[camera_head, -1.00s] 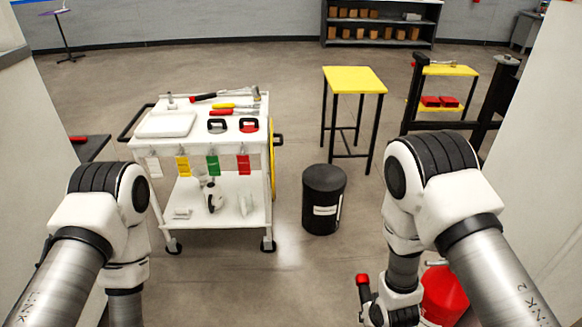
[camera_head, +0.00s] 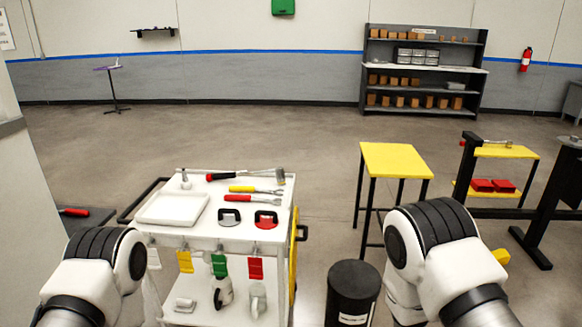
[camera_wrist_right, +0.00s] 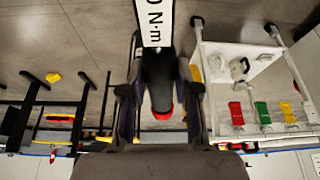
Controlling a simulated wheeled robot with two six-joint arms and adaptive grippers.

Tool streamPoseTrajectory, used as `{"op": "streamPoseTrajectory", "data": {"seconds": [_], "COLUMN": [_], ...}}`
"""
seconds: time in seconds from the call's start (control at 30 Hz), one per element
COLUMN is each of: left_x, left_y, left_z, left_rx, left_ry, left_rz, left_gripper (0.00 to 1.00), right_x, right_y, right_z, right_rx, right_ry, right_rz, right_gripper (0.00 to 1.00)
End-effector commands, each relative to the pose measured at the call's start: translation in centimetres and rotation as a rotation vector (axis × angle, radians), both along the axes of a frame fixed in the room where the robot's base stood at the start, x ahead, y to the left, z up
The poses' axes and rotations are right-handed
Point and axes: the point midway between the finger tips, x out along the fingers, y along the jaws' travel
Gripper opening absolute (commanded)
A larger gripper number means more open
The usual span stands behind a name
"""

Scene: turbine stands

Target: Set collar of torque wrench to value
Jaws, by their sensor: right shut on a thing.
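In the right wrist view my right gripper (camera_wrist_right: 158,95) is shut on the torque wrench (camera_wrist_right: 160,72). A dark, blurred part of the wrench lies between the two fingers, with a red end below. A white scale label (camera_wrist_right: 155,22) reading "0 N·m" shows at the top edge, its upper part cut off. The collar is not clearly visible. In the head view both upper arms show, but both grippers are below the frame.
A white tool cart (camera_head: 209,244) with hand tools on top stands left of centre. A black bin (camera_head: 352,290) stands right of it. A yellow-topped table (camera_head: 395,160) and a stocked shelf (camera_head: 424,68) are farther back. Open floor lies behind the cart.

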Motion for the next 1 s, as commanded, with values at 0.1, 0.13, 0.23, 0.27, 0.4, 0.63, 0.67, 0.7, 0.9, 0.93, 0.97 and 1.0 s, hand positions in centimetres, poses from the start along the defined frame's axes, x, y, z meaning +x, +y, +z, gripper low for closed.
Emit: {"op": "streamPoseTrajectory", "data": {"seconds": [0.1, 0.13, 0.23, 0.27, 0.4, 0.63, 0.67, 0.7, 0.9, 0.93, 0.97, 1.0], "left_x": [0.0, 0.0, 0.0, 0.0, 0.0, 0.0, 0.0, 0.0, 0.0, 0.0, 0.0, 0.0], "left_y": [0.0, 0.0, 0.0, 0.0, 0.0, 0.0, 0.0, 0.0, 0.0, 0.0, 0.0, 0.0], "left_z": [0.0, 0.0, 0.5, 0.8, 2.3, 4.4, 4.7, 5.1, 6.9, 7.2, 7.5, 7.8], "left_rx": [0.000, 0.000, 0.000, 0.000, 0.000, 0.000, 0.000, 0.000, 0.000, 0.000, 0.000, 0.000], "left_ry": [0.000, -0.001, -0.001, -0.001, -0.001, -0.001, -0.001, -0.001, -0.001, -0.001, -0.001, -0.001], "left_rz": [0.000, 0.000, 0.000, 0.000, 0.000, 0.000, 0.000, 0.000, 0.000, 0.000, 0.000, 0.000], "left_gripper": [0.65, 0.65, 0.65, 0.65, 0.65, 0.65, 0.65, 0.65, 0.65, 0.65, 0.65, 0.65], "right_x": [0.1, 0.1, 0.1, 0.1, 0.1, 0.1, 0.0, 0.0, 0.0, 0.0, 0.0, 0.0], "right_y": [0.0, 0.0, 0.0, 0.0, 0.0, 0.0, 0.0, 0.0, 0.0, 0.0, 0.0, 0.0], "right_z": [0.1, 0.1, 0.7, 0.9, 2.7, 5.2, 5.5, 5.9, 8.1, 8.5, 8.8, 9.2], "right_rx": [0.000, 0.000, 0.000, 0.000, 0.000, 0.000, 0.000, 0.000, 0.000, 0.000, 0.000, 0.000], "right_ry": [-0.001, -0.001, -0.002, -0.002, -0.002, -0.001, -0.001, -0.001, -0.001, -0.001, -0.001, -0.001], "right_rz": [0.000, 0.000, 0.000, 0.000, 0.000, 0.000, 0.000, 0.000, 0.000, 0.001, 0.001, 0.001], "right_gripper": [0.00, 0.00, 0.00, 0.00, 0.00, 0.00, 0.00, 0.00, 0.00, 0.00, 0.00, 0.00]}}
